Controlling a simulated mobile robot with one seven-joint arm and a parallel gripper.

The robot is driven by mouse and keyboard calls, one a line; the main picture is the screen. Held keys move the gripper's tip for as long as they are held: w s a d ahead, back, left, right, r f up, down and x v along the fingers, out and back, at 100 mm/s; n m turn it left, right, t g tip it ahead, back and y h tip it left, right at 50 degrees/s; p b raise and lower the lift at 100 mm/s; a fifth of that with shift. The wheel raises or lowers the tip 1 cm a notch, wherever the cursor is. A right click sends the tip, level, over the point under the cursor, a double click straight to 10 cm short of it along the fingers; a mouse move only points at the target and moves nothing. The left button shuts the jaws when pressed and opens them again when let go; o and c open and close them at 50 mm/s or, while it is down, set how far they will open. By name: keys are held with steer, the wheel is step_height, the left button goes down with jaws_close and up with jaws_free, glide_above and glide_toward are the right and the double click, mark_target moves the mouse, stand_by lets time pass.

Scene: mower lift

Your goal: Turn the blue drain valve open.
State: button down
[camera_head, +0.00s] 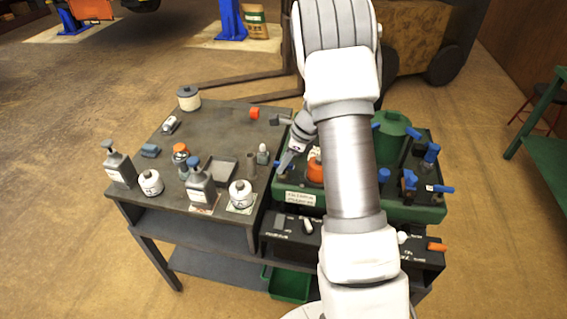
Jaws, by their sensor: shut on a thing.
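My gripper (286,163) reaches down at the left end of the green machine housing (430,214). Its fingers are shut on a small blue part at the housing's left edge, which looks like the handle of the blue drain valve (277,163). Only a bit of blue shows beside the fingertips, so how far the handle is turned cannot be told. Other blue handles stand on the housing's right side, one at the right edge (441,189) and one further back (412,136). My arm hides the middle of the housing.
An orange cap (315,170) stands just right of my gripper. The grey bench (222,122) on the left holds bottles, jars and a small tray (222,170). A black panel (285,230) with switches lies below the housing. A green bin (289,284) sits underneath.

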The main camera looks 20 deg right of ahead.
steer(key=shift+n, duration=0.3)
steer(key=n+g+p, duration=0.1)
steer(key=n, duration=0.2)
steer(key=shift+y, duration=0.4)
steer(key=n+g, duration=0.2)
steer(key=n, duration=0.3)
steer(key=n+g, duration=0.1)
steer(key=n, duration=0.1)
steer(key=n+p, duration=0.1)
steer(key=n, duration=0.1)
steer(key=shift+n+g+h, duration=0.3)
steer(key=shift+g, duration=0.1)
steer(key=n+g+h, duration=0.1)
steer(key=n, duration=0.3)
steer(key=shift+n, duration=0.3)
steer(key=c, duration=0.9)
jaws_free()
steer(key=shift+o, duration=0.2)
